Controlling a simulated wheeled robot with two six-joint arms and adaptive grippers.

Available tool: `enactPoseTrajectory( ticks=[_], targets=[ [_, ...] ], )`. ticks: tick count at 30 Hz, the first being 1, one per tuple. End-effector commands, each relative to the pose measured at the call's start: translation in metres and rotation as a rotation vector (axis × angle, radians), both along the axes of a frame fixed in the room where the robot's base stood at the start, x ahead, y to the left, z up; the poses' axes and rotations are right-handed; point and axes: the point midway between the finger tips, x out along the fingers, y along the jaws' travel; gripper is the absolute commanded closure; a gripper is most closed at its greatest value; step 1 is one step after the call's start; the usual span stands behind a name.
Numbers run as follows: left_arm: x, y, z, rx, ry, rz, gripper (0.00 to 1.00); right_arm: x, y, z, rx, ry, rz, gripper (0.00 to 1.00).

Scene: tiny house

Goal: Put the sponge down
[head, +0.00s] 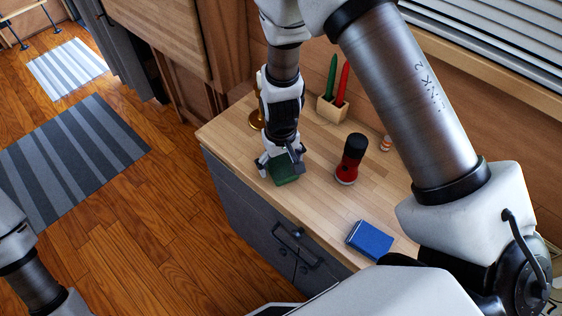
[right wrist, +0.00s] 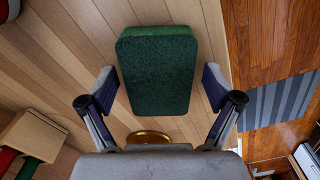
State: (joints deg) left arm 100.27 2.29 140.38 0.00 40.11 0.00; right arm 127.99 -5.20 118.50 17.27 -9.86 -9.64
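The green sponge (head: 286,175) lies on the wooden counter (head: 318,213) near its front left edge. In the right wrist view the sponge (right wrist: 158,75) lies between my right gripper's two fingers. My right gripper (head: 279,162) is low over the sponge, its fingers spread on either side of it. A narrow gap shows between each finger and the sponge, so the gripper looks open. Part of the sponge is hidden by the gripper in the head view. Only a piece of my left arm shows at the lower left; its gripper is out of view.
A red and black flashlight (head: 351,158) stands right of the gripper. A blue box-like object (head: 369,240) lies nearer the front. A wooden holder (head: 332,109) with green and red candles and a brass object (head: 256,120) are behind. The counter between sponge and blue object is clear.

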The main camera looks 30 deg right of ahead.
Motion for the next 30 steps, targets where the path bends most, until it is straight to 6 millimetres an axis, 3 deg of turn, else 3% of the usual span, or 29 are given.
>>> enactPoseTrajectory(
  ticks=[11, 24, 30],
  targets=[
    [0.000, 0.000, 0.001, 0.000, 0.000, 0.000, 0.08, 0.001, 0.000, 0.010, 0.000, -0.002, 0.000, 0.09],
    [0.000, 0.000, -0.002, 0.000, 0.000, 0.000, 0.08, 0.001, 0.001, 0.110, 0.001, -0.004, 0.000, 0.09],
    [0.000, 0.000, -0.002, 0.000, 0.000, 0.000, 0.08, 0.000, 0.001, 0.123, 0.001, 0.000, 0.000, 0.09]
  ],
)
